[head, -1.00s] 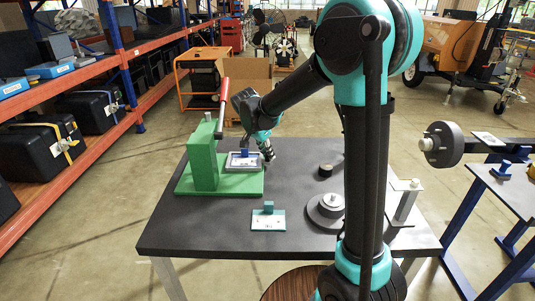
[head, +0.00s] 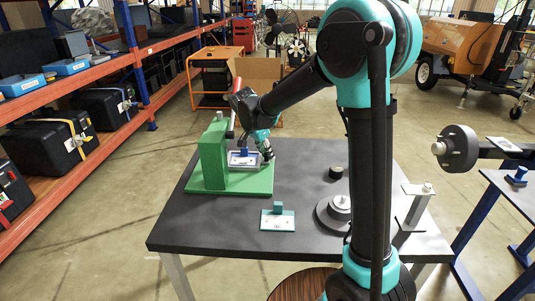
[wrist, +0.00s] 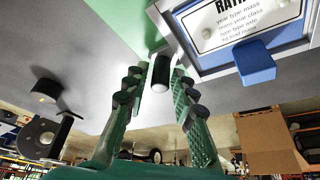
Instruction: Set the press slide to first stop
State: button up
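The green press (head: 211,160) stands on the back left of the dark table, with a red-handled lever (head: 236,95). On its base sits a grey frame with a white rating plate and a blue tab (head: 244,152). In the wrist view the blue tab (wrist: 254,62) and plate (wrist: 230,24) are close at upper right. My gripper (head: 266,158) is at the right edge of the press base. In the wrist view its fingers (wrist: 162,78) are apart, one on each side of a short black cylindrical knob (wrist: 161,71). Narrow gaps show; firm contact is not visible.
A plate with a teal block (head: 278,220) lies at the table's front. A dark round piece (head: 336,172) and a grey stepped disc (head: 336,208) are to the right, partly behind my arm. A blue-legged bench (head: 512,190) stands at right, shelving (head: 90,75) at left.

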jog(key=shift+r, duration=0.1)
jog(key=v, duration=1.2)
